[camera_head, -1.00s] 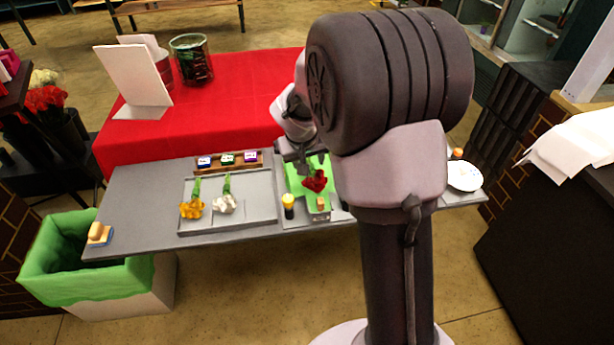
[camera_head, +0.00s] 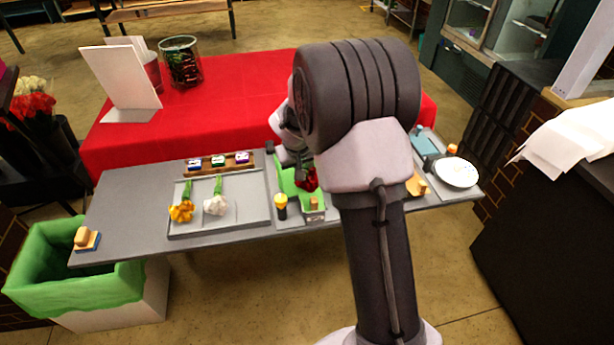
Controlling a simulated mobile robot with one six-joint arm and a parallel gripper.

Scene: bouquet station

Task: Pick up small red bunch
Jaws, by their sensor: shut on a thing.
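The small red bunch (camera_head: 311,181) is at the green mat (camera_head: 285,182) near the middle of the grey table. My arm hides part of its right side. My gripper (camera_head: 303,172) is right at the bunch and is shut on it, though the fingers are small and partly hidden. Whether the bunch is clear of the mat I cannot tell.
A yellow-topped black bottle (camera_head: 281,205) stands just in front of the mat. A white plate (camera_head: 456,172) is at the right. A green-lined bin (camera_head: 75,305) stands front left.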

